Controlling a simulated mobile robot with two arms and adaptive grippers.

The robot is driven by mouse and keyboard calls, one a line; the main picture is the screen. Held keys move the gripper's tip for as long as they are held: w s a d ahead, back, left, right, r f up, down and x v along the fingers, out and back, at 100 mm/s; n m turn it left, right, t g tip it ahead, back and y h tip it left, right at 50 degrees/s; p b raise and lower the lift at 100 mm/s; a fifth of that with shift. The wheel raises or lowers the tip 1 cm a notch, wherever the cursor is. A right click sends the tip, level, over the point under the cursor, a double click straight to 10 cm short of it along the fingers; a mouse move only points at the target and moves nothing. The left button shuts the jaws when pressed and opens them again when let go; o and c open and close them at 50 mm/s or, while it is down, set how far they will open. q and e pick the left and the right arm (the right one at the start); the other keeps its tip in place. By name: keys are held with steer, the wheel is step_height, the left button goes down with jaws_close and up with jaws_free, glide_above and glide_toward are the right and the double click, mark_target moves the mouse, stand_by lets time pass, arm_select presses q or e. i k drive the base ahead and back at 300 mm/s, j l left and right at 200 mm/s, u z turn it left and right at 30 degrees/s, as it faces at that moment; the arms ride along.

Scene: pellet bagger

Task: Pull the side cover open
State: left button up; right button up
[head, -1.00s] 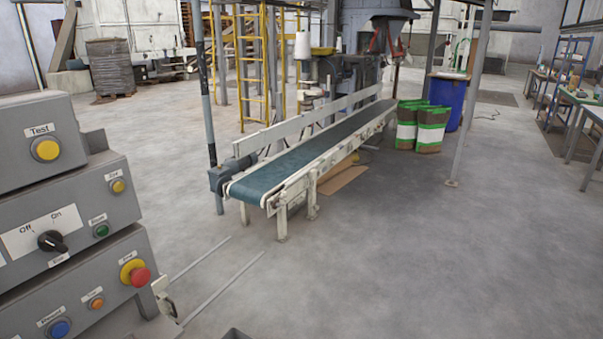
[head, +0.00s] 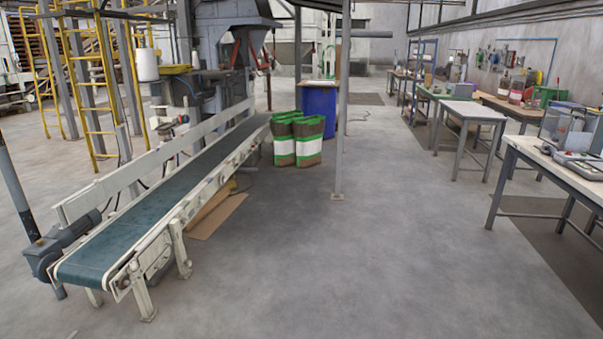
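I cannot make out a side cover in the head view. The bagging machine (head: 222,50) stands at the back left, a grey-blue hopper above a frame with red parts. A long conveyor (head: 128,235) with a dark teal belt and pale side rails runs from the machine toward the front left. Neither of my grippers shows in this view.
Green, white and brown bags (head: 308,146) and a blue barrel (head: 319,106) stand right of the conveyor's far end. A thin grey post (head: 341,110) rises beside them. Workbenches (head: 473,112) line the right. The floor (head: 360,265) between is clear.

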mark_target(146, 258)
steer(key=i+u, duration=0.2)
steer(key=i, duration=0.25)
steer(key=i+u, duration=0.2)
steer(key=i, duration=0.3)
steer(key=i+l+u, duration=0.2)
steer(key=i, duration=0.25)
steer(key=i+l+u, duration=0.2)
steer(key=i, duration=0.25)
